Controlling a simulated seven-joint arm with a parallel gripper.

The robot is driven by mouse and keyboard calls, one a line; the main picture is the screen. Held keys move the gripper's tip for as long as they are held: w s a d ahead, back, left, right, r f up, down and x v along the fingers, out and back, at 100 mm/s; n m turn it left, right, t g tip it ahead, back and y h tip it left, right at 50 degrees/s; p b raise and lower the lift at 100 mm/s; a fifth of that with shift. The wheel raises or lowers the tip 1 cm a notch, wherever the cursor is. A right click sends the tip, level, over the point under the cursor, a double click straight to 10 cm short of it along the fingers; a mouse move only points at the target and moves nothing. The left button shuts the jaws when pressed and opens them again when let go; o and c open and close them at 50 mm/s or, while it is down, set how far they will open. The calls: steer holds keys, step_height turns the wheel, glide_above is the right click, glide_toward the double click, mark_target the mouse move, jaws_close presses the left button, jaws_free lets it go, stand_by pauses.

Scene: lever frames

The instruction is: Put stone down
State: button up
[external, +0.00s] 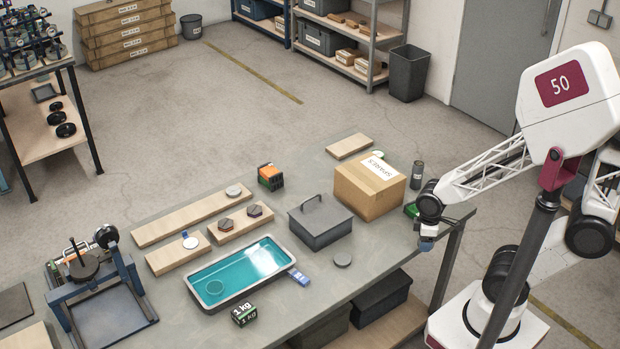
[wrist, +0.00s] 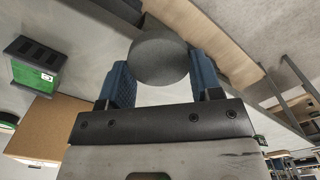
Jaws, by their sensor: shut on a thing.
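My gripper (external: 426,243) is at the right end of the grey table (external: 300,312), by its edge. In the wrist view its two blue fingers (wrist: 160,80) are shut on a dark grey rounded stone (wrist: 160,57). In the external view the held stone is too small to make out clearly. I cannot tell the height of the held stone above the table.
A cardboard box (external: 369,189), a dark lidded box (external: 320,223) and a green-black block (wrist: 35,66) stand near my gripper. A dark cylinder (external: 416,175) is behind it. Left are a teal tray (external: 239,271), wooden planks (external: 192,216) and a blue-framed balance (external: 98,285).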

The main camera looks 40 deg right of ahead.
steer(key=w+d+r, duration=0.3)
steer(key=w+r, duration=0.3)
steer(key=w, duration=0.2)
steer(key=w+d+r, duration=0.3)
steer(key=w+r, duration=0.4)
steer(key=w, duration=0.2)
steer(key=shift+w+d+r, duration=0.1)
steer(key=shift+w, duration=0.05)
glide_above(369, 172)
steer(key=shift+f, duration=0.75)
steer(key=shift+f, duration=0.1)
steer(key=shift+f, duration=1.65)
steer(key=shift+f, duration=0.15)
